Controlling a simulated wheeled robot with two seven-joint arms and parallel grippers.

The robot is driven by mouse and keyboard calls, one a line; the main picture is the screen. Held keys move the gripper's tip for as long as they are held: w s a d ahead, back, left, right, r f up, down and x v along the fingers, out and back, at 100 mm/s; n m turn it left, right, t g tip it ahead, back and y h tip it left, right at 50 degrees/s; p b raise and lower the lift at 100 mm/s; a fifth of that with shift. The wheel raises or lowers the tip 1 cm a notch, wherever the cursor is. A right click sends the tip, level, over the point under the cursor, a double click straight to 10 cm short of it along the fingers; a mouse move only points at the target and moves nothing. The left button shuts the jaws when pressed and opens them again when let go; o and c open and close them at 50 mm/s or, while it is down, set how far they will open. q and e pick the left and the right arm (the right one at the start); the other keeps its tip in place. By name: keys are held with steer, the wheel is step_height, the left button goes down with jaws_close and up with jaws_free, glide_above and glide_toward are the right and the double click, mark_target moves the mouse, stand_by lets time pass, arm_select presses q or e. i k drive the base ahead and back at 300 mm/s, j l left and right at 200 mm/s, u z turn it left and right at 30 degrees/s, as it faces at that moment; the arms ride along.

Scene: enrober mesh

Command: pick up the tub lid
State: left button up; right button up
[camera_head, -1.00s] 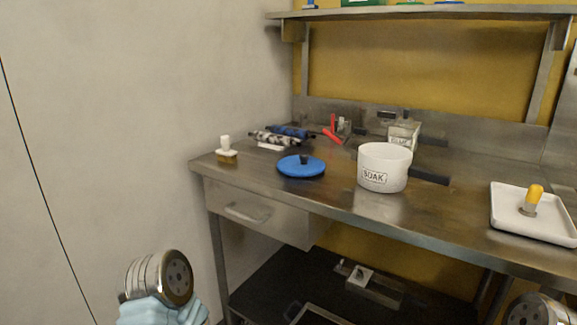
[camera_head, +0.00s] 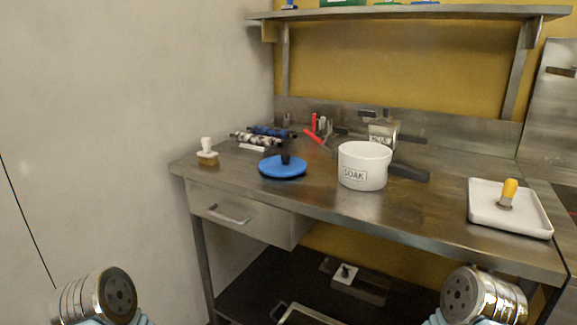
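The blue tub lid (camera_head: 283,169) lies flat on the steel bench, with its dark knob (camera_head: 286,158) on top. The white tub (camera_head: 364,167) marked "SOAK" stands upright to its right, apart from it. Parts of both my arms show at the bottom left and bottom right of the head view, well short of the bench. The fingers of both grippers are out of the picture.
A white-handled brush (camera_head: 207,152) stands at the bench's left end. Rolled bundles (camera_head: 264,134) and red-handled tools (camera_head: 314,131) lie behind the lid. A white tray (camera_head: 509,222) with a yellow-handled tool is at the right. The bench front is clear; a shelf (camera_head: 420,12) hangs above.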

mark_target(283, 165)
steer(key=j+z, duration=0.95)
steer(key=k+j+z, duration=0.2)
steer(key=z, duration=0.3)
steer(key=j, duration=0.1)
